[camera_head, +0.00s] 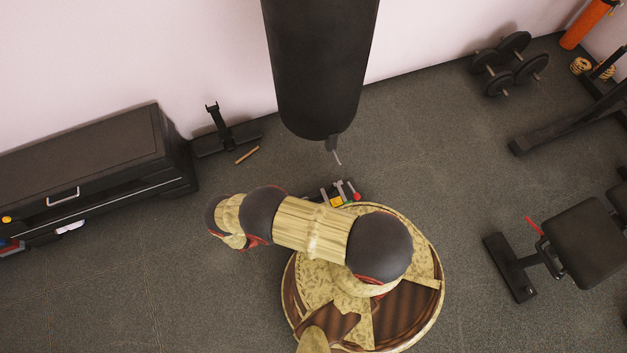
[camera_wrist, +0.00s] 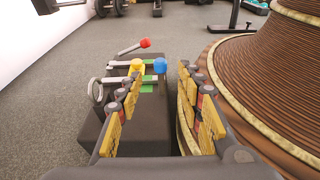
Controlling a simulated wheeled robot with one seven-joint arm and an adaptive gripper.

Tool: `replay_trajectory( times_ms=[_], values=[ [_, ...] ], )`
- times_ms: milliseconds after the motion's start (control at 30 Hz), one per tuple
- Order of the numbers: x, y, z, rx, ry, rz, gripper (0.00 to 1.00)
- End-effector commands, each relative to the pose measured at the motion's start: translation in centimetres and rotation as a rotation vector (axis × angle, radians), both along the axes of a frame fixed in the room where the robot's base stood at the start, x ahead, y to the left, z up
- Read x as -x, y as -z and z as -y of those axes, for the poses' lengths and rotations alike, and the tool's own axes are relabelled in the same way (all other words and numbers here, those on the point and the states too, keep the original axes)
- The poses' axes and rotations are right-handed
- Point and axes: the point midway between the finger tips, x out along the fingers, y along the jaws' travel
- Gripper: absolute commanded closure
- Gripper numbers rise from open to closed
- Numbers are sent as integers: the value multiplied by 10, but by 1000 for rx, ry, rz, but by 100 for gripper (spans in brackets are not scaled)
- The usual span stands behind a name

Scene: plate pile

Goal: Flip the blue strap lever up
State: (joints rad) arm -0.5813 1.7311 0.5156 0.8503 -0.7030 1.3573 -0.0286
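In the wrist view, a dark box-shaped fixture carries several metal levers with coloured ball knobs. The blue knob (camera_wrist: 160,65) of the blue strap lever is just beyond my fingertips; its bar lies low and nearly level, pointing right. The yellow knob (camera_wrist: 137,67) is just left of it, and the red knob (camera_wrist: 145,43) is farther back on a slanted bar. My gripper (camera_wrist: 162,80) is open and empty, with yellow-padded fingers left and right. I see no contact with the blue knob. In the head view the fixture (camera_head: 340,190) shows partly behind my arm; the blue knob cannot be made out.
A black punching bag (camera_head: 322,70) hangs above and behind the fixture. A dark cabinet (camera_head: 85,155) stands left, dumbbells (camera_head: 510,65) lie back right, and a weight bench (camera_head: 582,235) stands right.

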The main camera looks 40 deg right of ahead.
Motion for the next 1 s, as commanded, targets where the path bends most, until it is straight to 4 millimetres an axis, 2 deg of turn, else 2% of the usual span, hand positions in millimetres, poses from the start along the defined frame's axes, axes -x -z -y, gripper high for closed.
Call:
replay_trajectory(
  times_ms=[100, 300, 867, 1000],
  values=[
    [-5, -4, -16, -1, -2, 0, 63],
    [-8, -7, -28, 1, 0, -1, 63],
    [-8, -8, -29, 0, 0, -1, 63],
    [-6, 0, -31, -28, 12, 12, 63]
  ],
)
